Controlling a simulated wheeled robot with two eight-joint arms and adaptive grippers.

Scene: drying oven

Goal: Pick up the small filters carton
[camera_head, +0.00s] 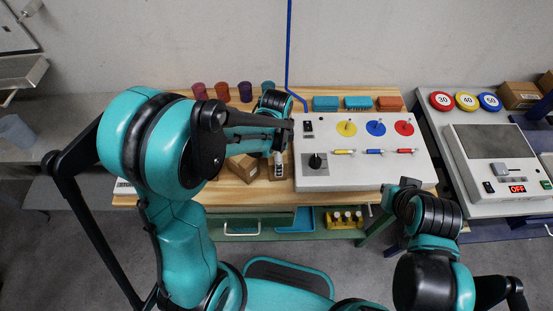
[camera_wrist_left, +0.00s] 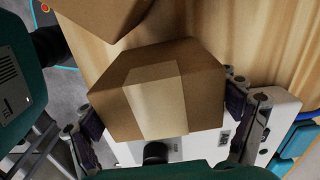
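A brown carton with a pale tape strip (camera_wrist_left: 155,95) fills the middle of the left wrist view. In the head view it stands on the wooden bench (camera_head: 235,193), mostly hidden under my left gripper (camera_head: 279,160). The gripper's two fingers (camera_wrist_left: 165,122) are spread, one on each side of the carton and close to it. I cannot tell whether they touch it. A second brown carton (camera_head: 242,167) stands just to the left; it also shows at the top of the left wrist view (camera_wrist_left: 100,12). No carton lettering is readable. My right gripper (camera_head: 402,190) is beyond the bench's front right; its fingers are unclear.
A white control box (camera_head: 350,178) with coloured knobs stands close to the right of the carton. Coloured cups (camera_head: 245,92) and blue boxes (camera_head: 325,103) line the back. An oven-like device (camera_head: 492,165) stands on the right-hand table. A drawer (camera_head: 245,222) is below the bench.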

